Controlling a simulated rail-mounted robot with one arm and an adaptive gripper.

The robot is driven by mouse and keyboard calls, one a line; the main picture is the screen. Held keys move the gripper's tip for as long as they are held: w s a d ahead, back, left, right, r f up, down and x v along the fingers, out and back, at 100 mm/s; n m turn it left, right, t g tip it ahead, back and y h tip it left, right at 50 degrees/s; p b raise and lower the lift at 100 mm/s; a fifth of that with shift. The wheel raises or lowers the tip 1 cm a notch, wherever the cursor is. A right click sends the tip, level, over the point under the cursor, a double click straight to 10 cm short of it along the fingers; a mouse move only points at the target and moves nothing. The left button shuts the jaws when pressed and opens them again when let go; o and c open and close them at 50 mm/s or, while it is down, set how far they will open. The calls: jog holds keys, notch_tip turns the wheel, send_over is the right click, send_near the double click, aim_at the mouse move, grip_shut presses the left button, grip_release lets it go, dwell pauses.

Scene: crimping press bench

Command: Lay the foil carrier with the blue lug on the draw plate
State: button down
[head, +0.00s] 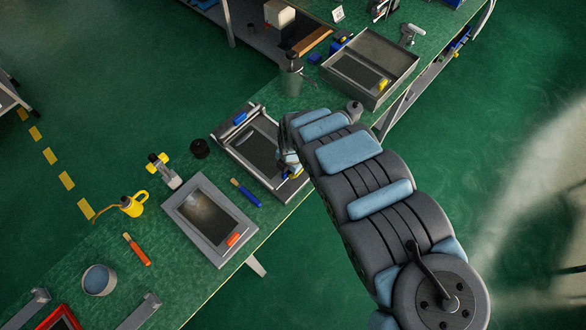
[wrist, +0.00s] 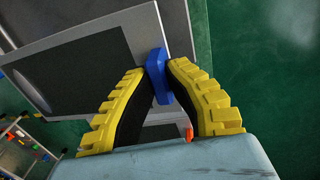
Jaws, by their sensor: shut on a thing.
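My gripper (head: 290,162) is at the press on the bench, mostly hidden by my arm in the head view. In the wrist view its yellow-edged fingers (wrist: 158,88) are shut on the blue lug (wrist: 157,70). The foil carrier (wrist: 75,62), a flat grey frame with a dark middle, extends from the lug to the left. In the head view the carrier's dark panel (head: 256,148) shows over the light grey draw plate (head: 272,183). I cannot tell whether the carrier touches the plate or hangs just above it.
A grey tray (head: 397,64) behind holds a yellow-lugged carrier (head: 358,72). A grey framed fixture (head: 183,209) in front has an orange lug (head: 233,239). A blue-handled tool (head: 247,194) lies between it and the press. A bottle (head: 291,78) stands behind the press.

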jog(key=shift+w+d+f+b, duration=0.1)
jog(key=shift+w+f+b, duration=0.45)
jog(key=shift+w+b, duration=0.45)
jog(key=shift+w+d+f+b, duration=0.2)
jog(key=shift+w+f+b, duration=0.2)
jog(key=shift+w+f, duration=0.8)
jog(key=shift+w+d+f+b, duration=0.2)
jog(key=shift+w+f+b, duration=0.2)
jog(key=shift+w+f, duration=0.8)
jog(key=shift+s+d+f, duration=0.1)
jog(key=shift+s+f, duration=0.05)
jog(key=shift+f, duration=0.3)
notch_tip(320, 180, down, 2)
jog(key=shift+f, duration=0.25)
jog(key=shift+d+f, duration=0.1)
jog(key=shift+f, duration=0.05)
jog(key=c, duration=1.2)
grip_release()
